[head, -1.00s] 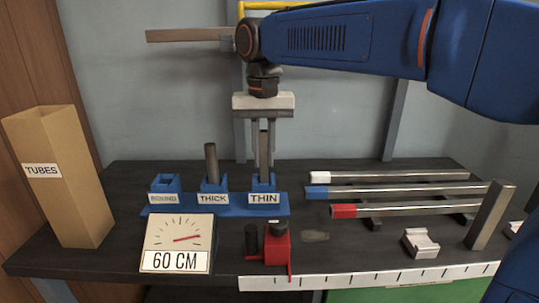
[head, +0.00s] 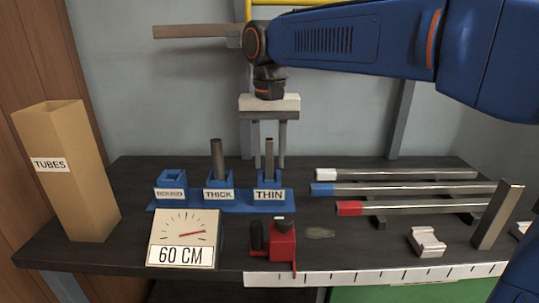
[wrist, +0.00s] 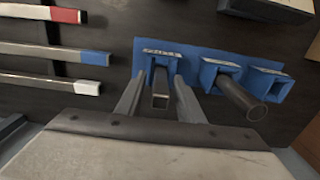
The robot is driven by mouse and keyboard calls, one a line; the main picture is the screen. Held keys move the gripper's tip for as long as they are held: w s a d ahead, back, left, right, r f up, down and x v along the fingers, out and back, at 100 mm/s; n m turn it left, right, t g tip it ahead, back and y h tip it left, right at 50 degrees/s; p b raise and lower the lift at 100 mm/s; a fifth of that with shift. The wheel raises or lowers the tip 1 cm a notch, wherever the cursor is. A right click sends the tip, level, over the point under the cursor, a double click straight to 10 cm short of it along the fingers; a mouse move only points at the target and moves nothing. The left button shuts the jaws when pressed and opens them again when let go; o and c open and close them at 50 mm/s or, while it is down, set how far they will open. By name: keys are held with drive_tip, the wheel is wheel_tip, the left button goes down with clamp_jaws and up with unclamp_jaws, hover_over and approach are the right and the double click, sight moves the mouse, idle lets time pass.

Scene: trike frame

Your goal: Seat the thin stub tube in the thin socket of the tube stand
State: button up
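The thin stub tube (head: 269,158) is a dark, slim square tube standing upright in the thin socket (head: 268,181) of the blue tube stand (head: 228,202). It also shows in the wrist view (wrist: 160,88), its lower end inside the blue socket walls. How deep it sits is hidden. My gripper (head: 268,164) is above the stand with its fingers spread, one on each side of the tube. The wrist view shows gaps between both fingers and the tube, so my gripper (wrist: 159,97) holds nothing.
A thicker round tube (head: 217,160) stands in the THICK socket, and the ROUND socket (head: 172,178) is empty. A 60 CM dial (head: 184,237) and a red clamp block (head: 282,243) stand in front. Three colour-ended tubes (head: 410,189) lie right. A TUBES bin (head: 83,205) is left.

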drive_tip(key=shift+r, duration=0.1)
wheel_tip(320, 180, up, 13)
drive_tip(key=shift+r, duration=0.1)
idle(0.6)
